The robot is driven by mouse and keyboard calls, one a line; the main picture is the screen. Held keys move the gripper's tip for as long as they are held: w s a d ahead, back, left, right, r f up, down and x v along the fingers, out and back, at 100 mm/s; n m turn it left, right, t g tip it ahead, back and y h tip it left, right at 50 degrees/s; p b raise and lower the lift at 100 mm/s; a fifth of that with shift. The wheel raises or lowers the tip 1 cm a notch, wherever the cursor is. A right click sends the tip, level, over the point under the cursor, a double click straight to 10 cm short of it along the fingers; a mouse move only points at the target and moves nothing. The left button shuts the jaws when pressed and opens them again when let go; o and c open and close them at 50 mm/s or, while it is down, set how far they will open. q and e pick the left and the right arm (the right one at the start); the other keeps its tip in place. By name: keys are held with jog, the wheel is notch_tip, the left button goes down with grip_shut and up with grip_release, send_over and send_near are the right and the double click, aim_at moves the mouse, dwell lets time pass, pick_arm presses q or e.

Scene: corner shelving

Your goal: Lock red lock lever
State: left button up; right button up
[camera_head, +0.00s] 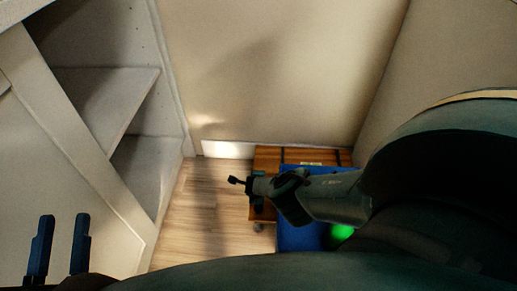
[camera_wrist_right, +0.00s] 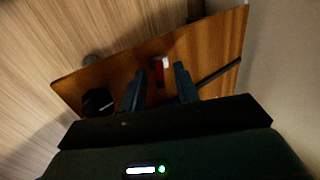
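The red lock lever (camera_wrist_right: 159,73) shows in the right wrist view as a small red piece with a white part at its upper end. It is on the face of a brown wooden unit (camera_wrist_right: 215,50). My right gripper (camera_wrist_right: 158,80) is open, with one dark finger on each side of the lever; I cannot tell whether either touches it. In the head view my right gripper (camera_head: 240,184) is over the left part of the wooden unit (camera_head: 268,158), and the lever cannot be made out. My left gripper (camera_head: 61,232) is open and empty at the lower left.
A black round knob (camera_wrist_right: 98,102) is on the unit, left of my right fingers. A dark strip (camera_wrist_right: 218,73) runs along its right side. In the head view, a white shelf (camera_head: 105,95) stands at left, with walls behind and at right. Wooden floor (camera_head: 190,215) is clear between.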

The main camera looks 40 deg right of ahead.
pick_arm(q)
jog(key=shift+r, duration=0.1)
pick_arm(e)
jog(key=shift+r, duration=0.1)
